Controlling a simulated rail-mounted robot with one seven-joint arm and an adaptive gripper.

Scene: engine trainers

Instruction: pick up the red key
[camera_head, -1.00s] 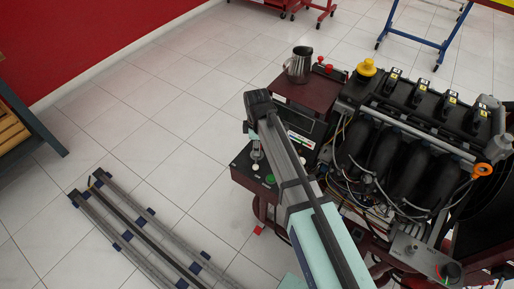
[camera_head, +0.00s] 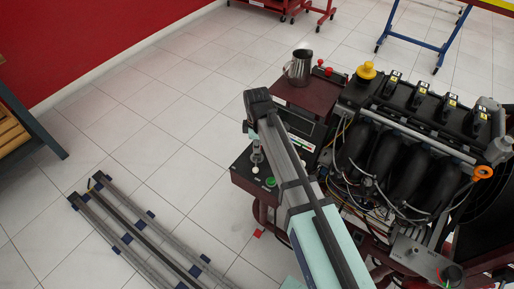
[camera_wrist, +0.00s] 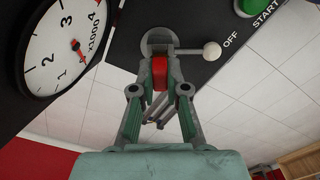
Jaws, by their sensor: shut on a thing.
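The red key (camera_wrist: 159,72) is a small red block in the wrist view, in the keyhole area of a dark control panel (camera_wrist: 120,50). My gripper (camera_wrist: 160,85) is shut on it, one finger on each side. The key's lower part is hidden by the fingers. In the head view my gripper (camera_head: 256,150) is small, hanging over the panel's left part; the key cannot be made out there.
Beside the key are a white-tipped lever (camera_wrist: 211,51), a green button (camera_wrist: 246,6) and a round gauge (camera_wrist: 62,45). The engine (camera_head: 400,150) stands right of my arm, with a metal jug (camera_head: 299,67) behind. Floor rails (camera_head: 140,235) lie at left; open tiles surround them.

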